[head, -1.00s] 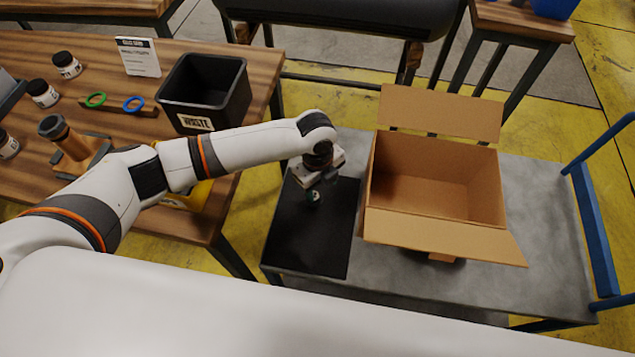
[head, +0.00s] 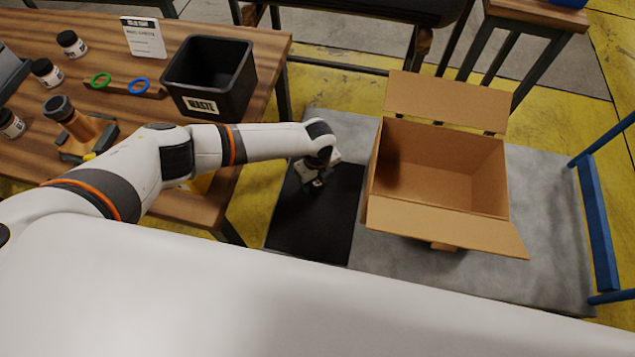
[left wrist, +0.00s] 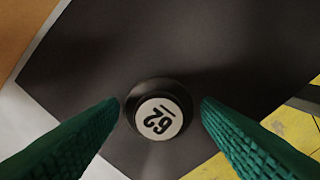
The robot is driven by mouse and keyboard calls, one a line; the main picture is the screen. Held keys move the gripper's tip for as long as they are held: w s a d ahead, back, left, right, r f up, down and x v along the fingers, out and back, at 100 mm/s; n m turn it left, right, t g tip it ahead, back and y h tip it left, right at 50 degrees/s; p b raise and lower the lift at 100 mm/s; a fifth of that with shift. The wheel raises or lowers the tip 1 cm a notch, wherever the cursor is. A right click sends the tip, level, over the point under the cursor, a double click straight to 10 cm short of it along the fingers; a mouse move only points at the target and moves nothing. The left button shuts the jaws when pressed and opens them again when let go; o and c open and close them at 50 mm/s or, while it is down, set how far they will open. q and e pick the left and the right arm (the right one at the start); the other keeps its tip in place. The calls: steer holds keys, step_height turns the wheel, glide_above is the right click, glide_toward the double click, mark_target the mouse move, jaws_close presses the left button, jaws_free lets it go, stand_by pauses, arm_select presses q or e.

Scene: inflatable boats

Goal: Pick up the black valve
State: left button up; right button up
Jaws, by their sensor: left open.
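The black valve (left wrist: 158,110) shows in the left wrist view as a round black piece with a white disc on top marked 62. It rests on the black mat (head: 309,230) on the grey cart. My left gripper (left wrist: 160,112) is open, with one green ribbed finger on each side of the valve. A gap shows between each finger and the valve. In the head view my left gripper (head: 313,180) is low over the mat's upper part, and the valve is hidden beneath it. My right gripper is not in view.
An open cardboard box (head: 440,170) stands on the cart (head: 548,230) just right of the mat. A black waste bin (head: 210,78) and several small jars are on the wooden table (head: 110,20) at left. A blue handle (head: 597,225) rises at the cart's right end.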

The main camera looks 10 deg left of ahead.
arm_select(q)
steer(key=shift+f, duration=0.65)
steer(key=c, duration=0.8)
steer(key=shift+r, duration=0.1)
